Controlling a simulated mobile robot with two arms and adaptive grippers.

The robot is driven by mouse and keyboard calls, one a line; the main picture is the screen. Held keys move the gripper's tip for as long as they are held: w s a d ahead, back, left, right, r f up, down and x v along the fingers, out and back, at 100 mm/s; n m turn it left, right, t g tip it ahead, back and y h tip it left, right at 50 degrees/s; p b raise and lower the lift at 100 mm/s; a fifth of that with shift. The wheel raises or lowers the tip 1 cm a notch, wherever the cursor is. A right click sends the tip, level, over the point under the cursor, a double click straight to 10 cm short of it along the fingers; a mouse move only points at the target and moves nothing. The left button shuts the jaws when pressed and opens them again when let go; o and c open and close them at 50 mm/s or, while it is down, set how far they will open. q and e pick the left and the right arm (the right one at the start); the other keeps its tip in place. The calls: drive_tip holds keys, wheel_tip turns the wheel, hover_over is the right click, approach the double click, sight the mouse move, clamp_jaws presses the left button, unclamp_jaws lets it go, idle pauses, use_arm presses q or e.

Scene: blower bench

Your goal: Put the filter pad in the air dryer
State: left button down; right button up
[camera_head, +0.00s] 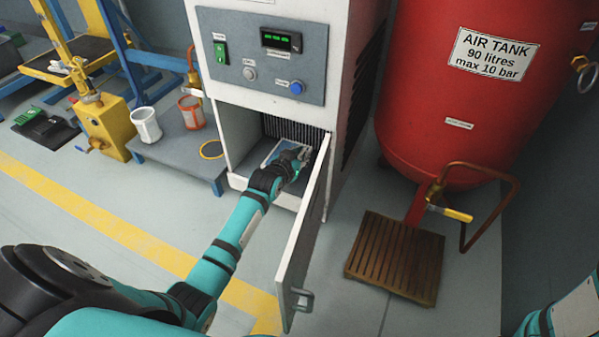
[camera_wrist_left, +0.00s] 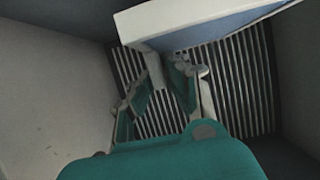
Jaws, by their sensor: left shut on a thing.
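The air dryer (camera_head: 268,10) is a white cabinet with its lower door (camera_head: 300,240) standing open. My left gripper (camera_head: 301,156) reaches into the open lower compartment and is shut on the filter pad (camera_head: 272,150). In the left wrist view the pad (camera_wrist_left: 205,22) shows as a white frame with a blue-grey face, tilted, above and in front of the fingers (camera_wrist_left: 165,75). The dark slatted grille (camera_wrist_left: 258,85) is behind it. I cannot tell whether the pad touches the grille or the floor. The gripper hides part of the pad. My right gripper is out of view.
The open door stands close to the right of my left forearm. A red air tank (camera_head: 470,110) and a wooden slatted mat (camera_head: 396,258) are on the right. A low blue-grey platform (camera_head: 175,150) with a white bucket (camera_head: 146,125) and an orange bucket (camera_head: 191,113) is on the left.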

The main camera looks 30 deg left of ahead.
use_arm(q)
drive_tip(key=shift+f+b, duration=1.65)
drive_tip(key=shift+f, duration=0.65)
drive_tip(key=shift+r, duration=0.15)
drive_tip(key=c, duration=1.8)
unclamp_jaws()
drive_tip(key=shift+f, duration=0.2)
drive_tip(key=o, duration=0.4)
drive_tip(key=shift+o, duration=0.2)
